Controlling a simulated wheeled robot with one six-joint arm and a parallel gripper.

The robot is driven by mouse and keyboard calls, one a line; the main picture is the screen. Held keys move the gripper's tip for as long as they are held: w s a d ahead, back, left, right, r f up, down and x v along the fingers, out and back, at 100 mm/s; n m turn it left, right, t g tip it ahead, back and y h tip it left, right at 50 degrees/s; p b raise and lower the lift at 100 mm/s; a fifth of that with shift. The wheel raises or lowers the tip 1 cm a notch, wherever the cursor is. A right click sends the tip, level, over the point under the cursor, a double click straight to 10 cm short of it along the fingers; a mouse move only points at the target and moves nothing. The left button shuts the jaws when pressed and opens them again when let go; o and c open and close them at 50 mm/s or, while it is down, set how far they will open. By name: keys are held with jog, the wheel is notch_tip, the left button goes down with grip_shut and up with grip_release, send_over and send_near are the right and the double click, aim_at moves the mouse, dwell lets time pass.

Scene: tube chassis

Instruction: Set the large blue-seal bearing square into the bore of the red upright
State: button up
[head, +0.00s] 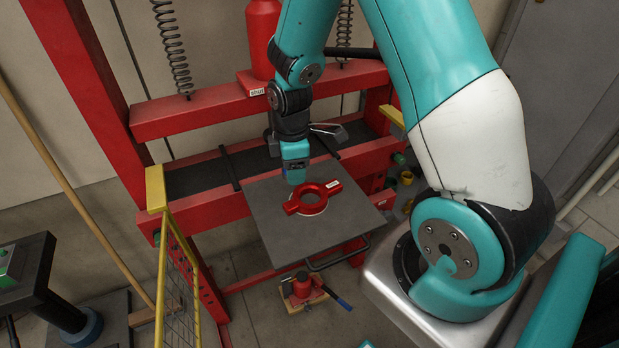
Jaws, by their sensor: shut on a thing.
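The red upright (333,187) lies flat on a grey plate (270,216), its ring-shaped bore facing up and two lugs reaching out to either side. My gripper (295,181) points down over the plate, close to the far left edge of the upright's ring in this view. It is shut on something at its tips. A small bluish patch shows there, which fits the large blue-seal bearing, but its outline and tilt are mostly hidden. I cannot tell how high it is above the plate. No bearing is clearly seen in the bore.
A red press frame (205,108) stands around the plate, with a red cylinder (263,40) above and behind. A yellow mesh guard (180,265) stands at left. Small cups (406,178) sit at right.

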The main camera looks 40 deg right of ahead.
jog(key=n, duration=0.1)
jog(key=s+d+n+b, duration=0.1)
jog(key=n, duration=0.1)
jog(key=f+n, duration=0.1)
jog(key=n, duration=0.1)
jog(key=shift+s+d, duration=0.15)
jog(key=shift+s, duration=0.1)
jog(key=n, duration=0.2)
jog(key=s+d+n+b, duration=0.1)
jog(key=n, duration=0.1)
jog(key=shift+s+n, duration=0.15)
jog(key=shift+n, duration=0.15)
notch_tip(320, 180, down, 4)
jog(key=b, duration=0.4)
jog(key=shift+f, duration=0.2)
jog(key=shift+d, duration=0.15)
jog(key=o, duration=1.1)
jog(key=shift+c, duration=0.2)
